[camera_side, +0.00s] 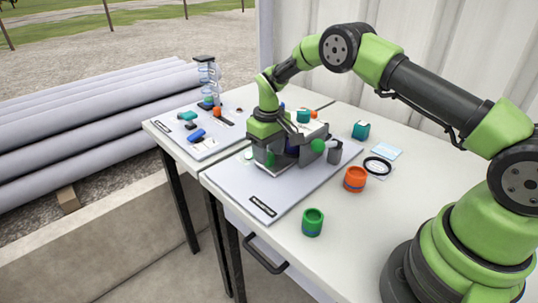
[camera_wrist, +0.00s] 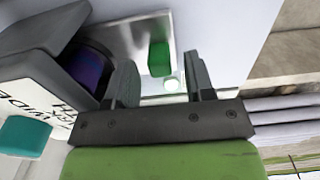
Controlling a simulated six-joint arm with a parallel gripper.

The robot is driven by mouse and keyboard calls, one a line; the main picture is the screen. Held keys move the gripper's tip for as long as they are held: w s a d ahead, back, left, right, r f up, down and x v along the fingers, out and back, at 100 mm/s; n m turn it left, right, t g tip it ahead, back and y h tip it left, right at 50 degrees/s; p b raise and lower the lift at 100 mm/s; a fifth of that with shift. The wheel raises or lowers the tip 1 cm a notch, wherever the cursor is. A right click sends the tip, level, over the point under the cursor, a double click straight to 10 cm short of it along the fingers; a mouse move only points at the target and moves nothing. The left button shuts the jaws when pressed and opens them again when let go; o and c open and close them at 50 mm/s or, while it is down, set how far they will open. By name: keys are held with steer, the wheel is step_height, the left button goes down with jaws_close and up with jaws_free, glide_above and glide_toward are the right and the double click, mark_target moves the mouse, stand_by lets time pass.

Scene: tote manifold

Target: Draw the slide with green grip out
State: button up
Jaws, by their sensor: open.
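In the wrist view a green grip (camera_wrist: 160,58) stands on a flat pale metal plate (camera_wrist: 124,32), the slide. My gripper (camera_wrist: 162,78) is open, with one finger on each side of the space in front of the grip. The grip appears between the fingers, nearer the left one, with no clear contact. In the side view my gripper (camera_side: 264,158) is down at the left end of the grey manifold block (camera_side: 300,158). My wrist hides much of that end.
A green knob (camera_side: 318,146) and a grey cylinder (camera_side: 335,155) are at the block's right end. Green (camera_side: 313,222) and orange (camera_side: 355,179) cups, a black ring (camera_side: 378,166) and a teal block (camera_side: 361,130) stand right of it. The grey mat's front (camera_side: 262,190) is clear.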

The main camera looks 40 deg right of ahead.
steer(key=shift+f, duration=0.8)
jaws_close()
steer(key=a, duration=1.1)
steer(key=shift+a, duration=0.35)
jaws_free()
steer(key=shift+d, duration=0.1)
steer(key=shift+r, duration=0.1)
step_height(320, 180, up, 10)
